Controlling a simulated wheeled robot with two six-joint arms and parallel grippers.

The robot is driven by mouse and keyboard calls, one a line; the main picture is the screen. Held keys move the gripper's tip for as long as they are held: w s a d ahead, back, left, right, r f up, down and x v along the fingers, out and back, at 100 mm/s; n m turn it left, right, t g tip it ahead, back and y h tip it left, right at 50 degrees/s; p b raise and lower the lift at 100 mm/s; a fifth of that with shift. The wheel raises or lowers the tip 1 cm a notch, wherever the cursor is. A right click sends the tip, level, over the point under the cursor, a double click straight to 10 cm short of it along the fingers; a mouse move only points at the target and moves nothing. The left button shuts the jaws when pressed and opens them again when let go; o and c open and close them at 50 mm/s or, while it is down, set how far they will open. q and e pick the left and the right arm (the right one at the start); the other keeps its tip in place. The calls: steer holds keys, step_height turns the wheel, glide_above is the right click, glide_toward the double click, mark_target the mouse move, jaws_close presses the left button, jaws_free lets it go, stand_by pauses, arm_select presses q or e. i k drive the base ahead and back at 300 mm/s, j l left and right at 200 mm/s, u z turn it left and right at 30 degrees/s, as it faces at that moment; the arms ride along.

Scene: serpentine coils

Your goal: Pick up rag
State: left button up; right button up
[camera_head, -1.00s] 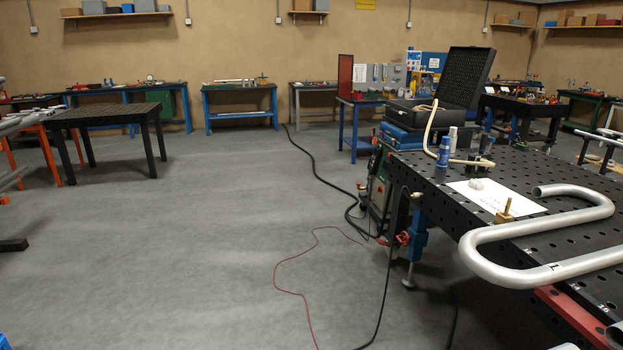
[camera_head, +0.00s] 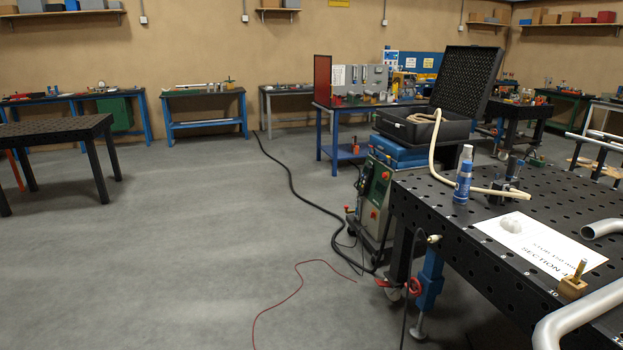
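A small crumpled whitish lump (camera_head: 510,225), which may be the rag, lies on a white printed sheet (camera_head: 543,251). The sheet lies on the black perforated table (camera_head: 440,208) at the right. The lump is too small to tell for sure that it is cloth. Neither of my grippers is in view.
On the table are a blue bottle (camera_head: 463,184), a pale hose (camera_head: 432,160), a bent grey pipe (camera_head: 580,318) and a wooden block (camera_head: 572,288). A welding machine (camera_head: 375,202) stands behind. A red cable (camera_head: 285,300) and black cable (camera_head: 300,197) cross the open floor.

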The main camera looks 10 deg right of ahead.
mark_target(513, 226)
steer(key=i+z, duration=0.3)
steer(key=i, duration=0.25)
steer(key=i+z, duration=0.3)
steer(key=i, duration=0.3)
steer(key=i+j+z, duration=0.3)
steer(key=i, duration=0.25)
